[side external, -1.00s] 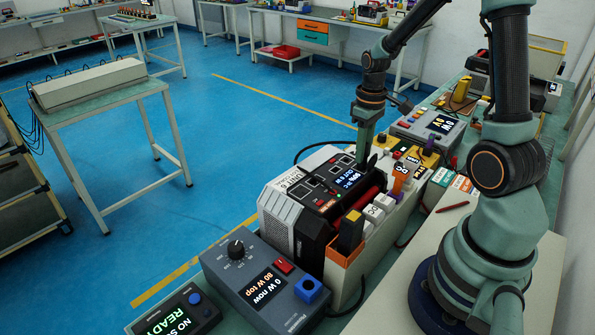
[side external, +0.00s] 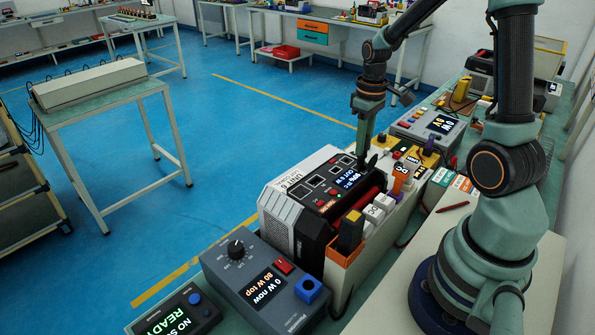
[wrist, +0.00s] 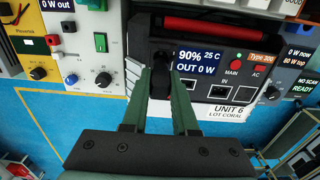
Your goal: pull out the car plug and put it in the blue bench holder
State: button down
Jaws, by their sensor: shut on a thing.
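The black car plug (wrist: 160,82) is between my fingers in the wrist view, at the front of the power unit (wrist: 213,92) with the "90%" and "OUT 0 W" display. My gripper (wrist: 160,95) is shut on the plug. In the side view my gripper (side external: 364,157) is low over the unit's panel (side external: 330,185), with the dark plug (side external: 371,163) by its tips. How far the plug sits in its socket is hidden.
The load box (side external: 262,285) with a dial and red switch stands front of the unit. An orange holder (side external: 345,255) and white blocks (side external: 374,214) line the unit's right side. A red handle (wrist: 210,24) crosses the unit. Another instrument (side external: 428,130) stands behind.

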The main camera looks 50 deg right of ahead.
jog(key=shift+r, duration=0.8)
jog(key=shift+s, duration=0.1)
jog(key=shift+r, duration=0.25)
jog(key=r, duration=0.2)
jog(key=a+r, duration=0.1)
jog(key=r, duration=0.1)
jog(key=shift+r, duration=0.35)
jog(key=s+a+n, duration=0.3)
jog(key=a+n, duration=0.1)
jog(key=a, duration=0.6)
jog(key=s+a+n, duration=0.3)
jog(key=a+n, duration=0.1)
jog(key=a, duration=0.6)
jog(key=s+a+n, duration=0.3)
jog(key=a+n, duration=0.1)
jog(key=a, duration=0.6)
notch_tip(320, 180, down, 8)
jog(key=shift+w+d, duration=0.2)
jog(key=shift+d, duration=0.1)
